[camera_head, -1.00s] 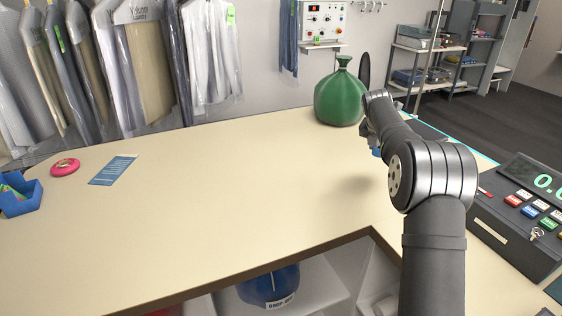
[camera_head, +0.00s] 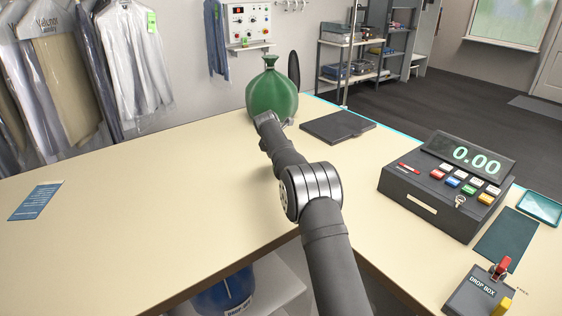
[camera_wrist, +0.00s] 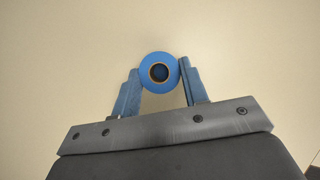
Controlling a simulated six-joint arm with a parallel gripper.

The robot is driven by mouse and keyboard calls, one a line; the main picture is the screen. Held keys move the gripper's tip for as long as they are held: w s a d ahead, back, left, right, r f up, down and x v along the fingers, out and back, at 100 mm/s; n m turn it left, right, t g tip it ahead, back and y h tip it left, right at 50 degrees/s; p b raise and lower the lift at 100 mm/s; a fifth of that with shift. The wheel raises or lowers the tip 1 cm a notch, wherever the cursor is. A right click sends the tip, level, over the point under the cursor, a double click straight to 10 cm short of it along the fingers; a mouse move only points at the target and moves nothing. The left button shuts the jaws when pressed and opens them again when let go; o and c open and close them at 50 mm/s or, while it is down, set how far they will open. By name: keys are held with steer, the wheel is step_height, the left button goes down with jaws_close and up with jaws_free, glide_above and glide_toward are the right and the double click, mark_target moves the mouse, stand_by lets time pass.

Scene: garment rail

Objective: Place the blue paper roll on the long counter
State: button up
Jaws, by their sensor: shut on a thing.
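The blue paper roll (camera_wrist: 160,58) is a round blue ring with a dark hole, seen end-on in the wrist view. My gripper (camera_wrist: 160,75) is shut on it, one finger on each side. The cream long counter (camera_head: 150,215) spans the head view, and a plain cream surface fills the background of the wrist view. In the head view my arm reaches over the counter to just in front of the green bag. The roll and fingertips are hidden there. I cannot tell how high the roll is above the counter.
The tied green bag (camera_head: 272,90) stands at the counter's back edge. A dark flat pad (camera_head: 338,126) lies to its right. A cash register (camera_head: 445,188) and a drop box (camera_head: 478,290) are at right. A blue card (camera_head: 36,201) lies at left. The counter's middle left is clear.

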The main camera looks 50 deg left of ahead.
steer(key=shift+f, duration=0.7)
steer(key=shift+f, duration=0.1)
steer(key=o, duration=0.9)
steer(key=shift+f, duration=0.1)
steer(key=shift+o, duration=0.2)
steer(key=v, duration=1.2)
